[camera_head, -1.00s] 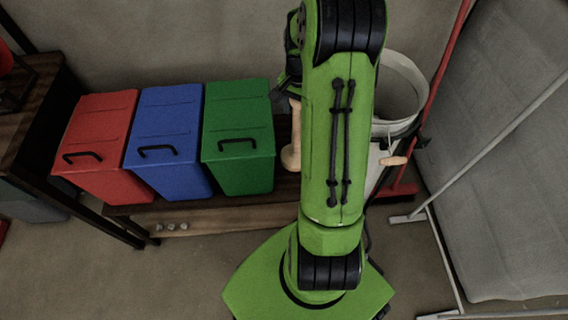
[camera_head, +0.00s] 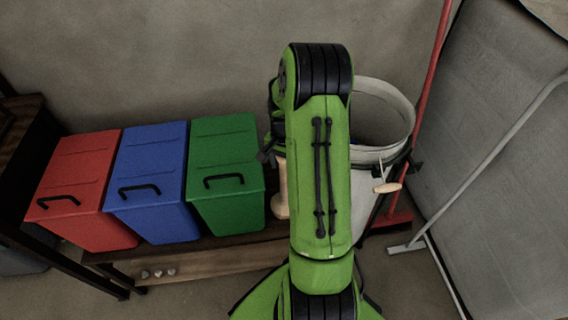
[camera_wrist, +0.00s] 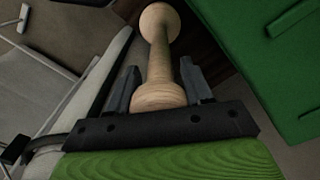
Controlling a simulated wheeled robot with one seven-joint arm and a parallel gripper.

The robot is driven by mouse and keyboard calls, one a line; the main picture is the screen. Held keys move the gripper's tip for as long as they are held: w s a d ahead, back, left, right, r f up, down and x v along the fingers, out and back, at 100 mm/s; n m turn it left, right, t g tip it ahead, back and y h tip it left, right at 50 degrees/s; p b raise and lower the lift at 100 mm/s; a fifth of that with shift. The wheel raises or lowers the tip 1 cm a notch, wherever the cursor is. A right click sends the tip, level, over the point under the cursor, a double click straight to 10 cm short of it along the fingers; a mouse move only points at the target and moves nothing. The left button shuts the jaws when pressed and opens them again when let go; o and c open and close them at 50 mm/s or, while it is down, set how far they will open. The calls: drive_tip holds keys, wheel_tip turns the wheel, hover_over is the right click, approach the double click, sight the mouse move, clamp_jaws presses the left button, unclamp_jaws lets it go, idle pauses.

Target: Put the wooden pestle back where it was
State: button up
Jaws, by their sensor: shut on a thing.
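The wooden pestle (camera_wrist: 158,60) is pale, with a rounded knob at each end and a slimmer middle. My gripper (camera_wrist: 157,88) is shut on it, one dark finger on each side of the shaft near one knob. In the head view the pestle (camera_head: 281,190) shows upright just right of the green bin, partly hidden behind my green arm. Its lower end is over or on the dark wooden bench (camera_head: 225,243); I cannot tell whether it touches. My gripper is mostly hidden behind my arm there.
Red (camera_head: 75,190), blue (camera_head: 150,180) and green (camera_head: 225,175) lidded bins stand in a row on the bench. A white bucket (camera_head: 385,110) is behind and right of my arm. A red pole (camera_head: 432,80) and a grey panel (camera_head: 500,150) are farther right.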

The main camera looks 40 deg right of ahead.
drive_tip(key=shift+f, duration=0.1)
drive_tip(key=o, duration=1)
drive_tip(key=shift+o, duration=0.2)
